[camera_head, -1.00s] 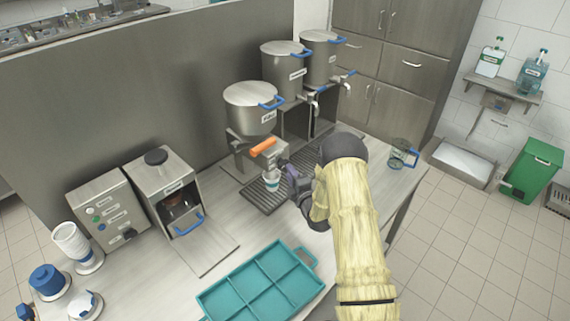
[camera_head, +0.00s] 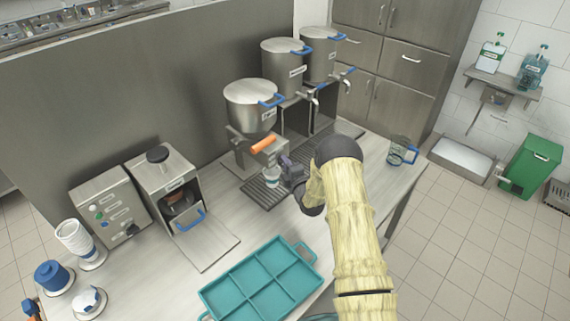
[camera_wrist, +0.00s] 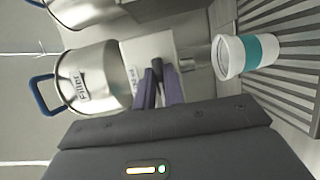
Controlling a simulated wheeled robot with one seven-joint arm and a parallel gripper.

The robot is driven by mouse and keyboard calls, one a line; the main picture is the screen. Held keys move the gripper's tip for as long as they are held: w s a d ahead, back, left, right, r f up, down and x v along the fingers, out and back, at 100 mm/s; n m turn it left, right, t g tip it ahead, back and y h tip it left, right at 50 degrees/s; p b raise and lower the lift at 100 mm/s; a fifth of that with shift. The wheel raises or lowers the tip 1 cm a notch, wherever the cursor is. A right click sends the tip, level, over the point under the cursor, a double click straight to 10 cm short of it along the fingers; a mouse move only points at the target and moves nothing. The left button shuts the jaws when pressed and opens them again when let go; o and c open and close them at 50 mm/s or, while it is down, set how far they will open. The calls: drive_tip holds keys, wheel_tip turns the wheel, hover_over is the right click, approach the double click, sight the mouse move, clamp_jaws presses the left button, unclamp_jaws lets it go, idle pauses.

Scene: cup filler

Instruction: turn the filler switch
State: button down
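The filler (camera_head: 252,110) is a steel pot with a blue handle above a boxy dispenser. An orange bar (camera_head: 263,144), apparently its switch, sticks out at the front of the dispenser. The filler body also shows sideways in the wrist view (camera_wrist: 108,80); the orange bar is not visible there. A white cup with a teal band (camera_wrist: 247,56) stands under the spout; it is partly hidden in the head view (camera_head: 271,181). My gripper (camera_head: 287,164) is just right of the cup and below the orange bar. Its purple fingers (camera_wrist: 157,72) look closed together and hold nothing visible.
The cup stands on a dark drip grate (camera_head: 258,194). Two more steel pots with taps (camera_head: 285,68) stand behind to the right. A teal divided tray (camera_head: 262,284) lies in front. A clear jug (camera_head: 400,152) stands at the counter's right edge.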

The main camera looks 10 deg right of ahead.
drive_tip(key=shift+f+m+b, duration=0.1)
drive_tip(key=shift+m+b, duration=0.2)
drive_tip(key=shift+b, duration=0.1)
drive_tip(key=m+g+b, duration=0.1)
drive_tip(key=m+b, duration=0.1)
drive_tip(key=m+g+b, duration=0.1)
drive_tip(key=m, duration=0.1)
drive_tip(key=m+g+y+b, duration=0.1)
drive_tip(key=m+b, duration=0.1)
drive_tip(key=shift+r+m+g+b, duration=0.25)
drive_tip(key=shift+m+g+b, duration=0.05)
idle(0.4)
drive_tip(key=shift+d, duration=0.15)
drive_tip(key=c, duration=1.5)
unclamp_jaws()
